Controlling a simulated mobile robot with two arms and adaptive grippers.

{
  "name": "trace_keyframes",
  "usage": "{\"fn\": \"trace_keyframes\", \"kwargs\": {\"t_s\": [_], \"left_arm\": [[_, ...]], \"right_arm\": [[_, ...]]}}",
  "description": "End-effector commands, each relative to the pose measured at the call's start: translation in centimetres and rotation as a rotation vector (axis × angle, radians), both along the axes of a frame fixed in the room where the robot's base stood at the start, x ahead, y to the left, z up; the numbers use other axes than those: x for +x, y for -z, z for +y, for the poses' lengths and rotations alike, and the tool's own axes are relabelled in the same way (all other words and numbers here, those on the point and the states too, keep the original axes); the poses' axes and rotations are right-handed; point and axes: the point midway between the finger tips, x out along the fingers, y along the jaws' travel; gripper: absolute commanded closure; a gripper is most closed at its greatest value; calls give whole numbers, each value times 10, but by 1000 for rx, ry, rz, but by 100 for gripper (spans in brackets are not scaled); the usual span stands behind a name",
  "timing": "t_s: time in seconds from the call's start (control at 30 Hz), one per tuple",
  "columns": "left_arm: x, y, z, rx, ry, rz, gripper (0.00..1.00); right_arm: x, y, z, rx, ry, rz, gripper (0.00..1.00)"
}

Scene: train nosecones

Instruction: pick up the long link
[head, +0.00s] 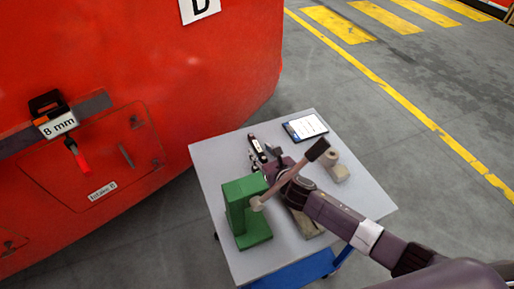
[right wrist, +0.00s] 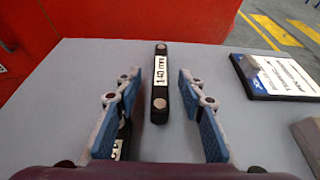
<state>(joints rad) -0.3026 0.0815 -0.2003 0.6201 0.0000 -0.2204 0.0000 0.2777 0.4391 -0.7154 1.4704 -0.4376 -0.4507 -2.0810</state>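The long link, a black bar with a white "140 mm" label (right wrist: 160,85), lies flat on the grey table in the right wrist view. It also shows as a small dark bar (head: 257,147) near the table's far left edge in the head view. My right gripper (right wrist: 163,105) is open. Its blue-padded fingers are on either side of the link's near part, with a gap on each side; nothing is held. In the head view the right gripper (head: 270,166) is partly hidden by its own wrist. My left gripper is not in view.
A second labelled dark piece (right wrist: 122,140) is partly hidden by the left finger. A red train body (head: 180,70) stands left.

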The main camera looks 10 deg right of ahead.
Motion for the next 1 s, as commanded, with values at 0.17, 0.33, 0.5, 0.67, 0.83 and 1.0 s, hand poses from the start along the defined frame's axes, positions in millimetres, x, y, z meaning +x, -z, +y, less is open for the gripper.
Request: {"fn": "trace_keyframes", "kwargs": {"t_s": [0.17,0.33,0.5,0.67,0.83,1.0], "left_arm": [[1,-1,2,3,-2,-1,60],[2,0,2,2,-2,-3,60],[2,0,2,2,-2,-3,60],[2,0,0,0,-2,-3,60],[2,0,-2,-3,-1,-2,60],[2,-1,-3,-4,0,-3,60]], "right_arm": [[9,4,2,1,0,0,64],[9,4,2,1,0,0,64],[9,4,2,1,0,0,75],[9,4,2,1,0,0,92],[9,4,2,1,0,0,100],[10,3,2,2,-1,-2,100]]}}
